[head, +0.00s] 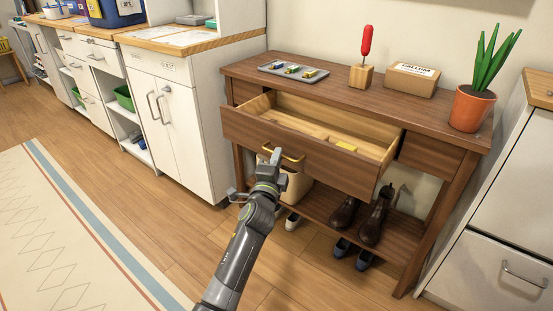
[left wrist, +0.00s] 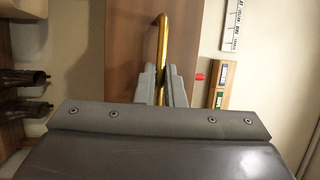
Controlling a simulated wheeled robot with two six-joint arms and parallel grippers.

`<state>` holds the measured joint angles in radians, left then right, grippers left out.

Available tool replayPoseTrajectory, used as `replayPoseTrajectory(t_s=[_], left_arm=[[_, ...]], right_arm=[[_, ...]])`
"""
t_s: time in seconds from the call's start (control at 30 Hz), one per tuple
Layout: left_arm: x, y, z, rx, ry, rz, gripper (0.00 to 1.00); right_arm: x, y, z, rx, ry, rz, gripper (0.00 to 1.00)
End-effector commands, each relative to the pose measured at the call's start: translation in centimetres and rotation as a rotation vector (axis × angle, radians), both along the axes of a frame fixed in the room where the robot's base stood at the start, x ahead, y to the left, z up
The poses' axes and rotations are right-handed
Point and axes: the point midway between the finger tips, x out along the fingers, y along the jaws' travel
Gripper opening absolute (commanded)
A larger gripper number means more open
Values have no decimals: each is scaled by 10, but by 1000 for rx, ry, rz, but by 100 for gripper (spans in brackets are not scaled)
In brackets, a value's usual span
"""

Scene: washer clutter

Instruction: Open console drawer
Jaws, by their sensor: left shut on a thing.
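The console drawer (head: 300,146) is pulled well out of the brown wooden console table (head: 442,136). Its light wood inside shows, with a small yellow thing (head: 346,146) in it. The drawer's brass handle (head: 290,155) is on the front panel. My left gripper (head: 270,163) is at the left part of this handle. In the left wrist view the gripper (left wrist: 161,85) is shut on the brass handle (left wrist: 163,45), with the fingers on either side of the bar. My right gripper does not show.
On the console top stand a grey tray (head: 293,71), a red-handled tool in a wooden block (head: 361,76), a box (head: 408,79) and a potted plant (head: 471,108). Brown shoes (head: 371,220) are on the lower shelf. White cabinets (head: 190,120) stand left. Floor is clear at front left.

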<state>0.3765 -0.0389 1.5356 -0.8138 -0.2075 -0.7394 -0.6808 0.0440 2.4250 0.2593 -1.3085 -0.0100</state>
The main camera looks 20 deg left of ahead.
Motion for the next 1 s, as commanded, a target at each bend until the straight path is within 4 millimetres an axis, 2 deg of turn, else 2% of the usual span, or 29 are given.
replayPoseTrajectory(t_s=[0.43,0.47,0.6,1.0], left_arm=[[0,0,0,0,0,0,0],[0,0,0,0,0,0,13],[0,0,0,0,0,0,31],[0,3,-2,1,0,-1,31]], right_arm=[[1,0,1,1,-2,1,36],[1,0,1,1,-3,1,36],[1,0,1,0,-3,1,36],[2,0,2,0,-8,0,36]])
